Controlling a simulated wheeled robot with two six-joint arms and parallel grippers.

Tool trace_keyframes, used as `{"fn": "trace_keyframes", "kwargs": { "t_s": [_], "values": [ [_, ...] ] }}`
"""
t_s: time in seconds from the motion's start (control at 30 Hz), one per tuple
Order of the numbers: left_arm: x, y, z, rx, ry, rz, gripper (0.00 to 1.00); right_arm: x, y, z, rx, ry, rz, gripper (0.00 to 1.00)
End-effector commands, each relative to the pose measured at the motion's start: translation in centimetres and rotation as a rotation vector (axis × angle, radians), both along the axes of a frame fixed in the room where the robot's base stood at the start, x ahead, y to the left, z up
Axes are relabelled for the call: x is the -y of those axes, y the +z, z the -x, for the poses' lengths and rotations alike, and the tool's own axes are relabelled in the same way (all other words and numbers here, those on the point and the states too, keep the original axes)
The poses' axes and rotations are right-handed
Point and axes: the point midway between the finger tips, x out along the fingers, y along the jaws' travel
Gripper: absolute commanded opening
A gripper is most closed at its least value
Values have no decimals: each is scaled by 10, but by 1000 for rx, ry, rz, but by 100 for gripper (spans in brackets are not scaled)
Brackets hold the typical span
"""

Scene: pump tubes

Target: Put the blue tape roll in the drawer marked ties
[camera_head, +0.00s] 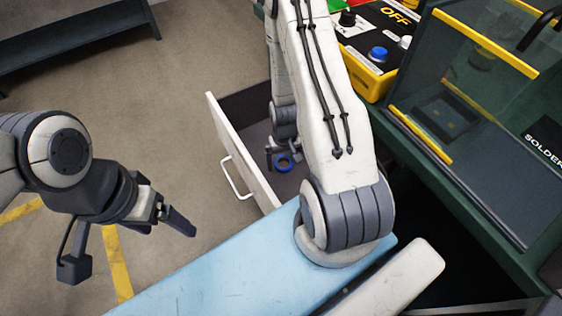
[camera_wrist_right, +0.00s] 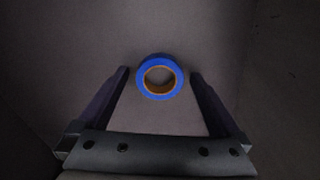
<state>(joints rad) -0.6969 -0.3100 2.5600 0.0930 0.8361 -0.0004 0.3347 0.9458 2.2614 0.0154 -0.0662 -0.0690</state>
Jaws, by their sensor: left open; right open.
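The blue tape roll (camera_head: 277,163) lies on the floor of an open drawer (camera_head: 236,145), whose label I cannot see. In the right wrist view the blue tape roll (camera_wrist_right: 142,79) lies flat, with a brown core. My right gripper (camera_wrist_right: 160,74) is open, its fingertips on either side of the roll in the picture, with gaps showing at both sides. In the head view my right gripper (camera_head: 277,158) is partly hidden behind my right forearm. My left gripper (camera_head: 170,225) is open and empty over the floor, left of the drawer.
The drawer has a white front and a white handle (camera_head: 236,180). A light blue surface (camera_head: 225,275) lies in front of it. A yellow box with buttons (camera_head: 372,78) and a clear-walled soldering enclosure (camera_head: 470,95) stand at the right. A dark bench (camera_head: 75,35) is far left.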

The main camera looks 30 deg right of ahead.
Motion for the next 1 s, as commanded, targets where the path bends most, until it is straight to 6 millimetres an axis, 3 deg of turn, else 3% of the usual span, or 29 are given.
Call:
{"fn": "trace_keyframes", "kwargs": {
  "t_s": [0.2, 0.3, 0.5, 0.73, 1.0],
  "values": [
    [0, 12, 0, 0, 0, 0, 85, 0, 33, -1, 4, 0, 1, 100],
    [0, 28, 0, 0, 0, 0, 85, 0, 60, -1, 4, -1, 0, 100],
    [0, 61, 0, 0, 0, 0, 85, 0, 94, 0, -1, 0, -1, 100],
    [0, 84, 0, 0, 0, 0, 85, 0, 117, 0, 0, 0, -1, 100],
    [0, 89, 0, 0, 0, 0, 85, 0, 122, 0, 0, 1, -1, 100]
  ]
}}
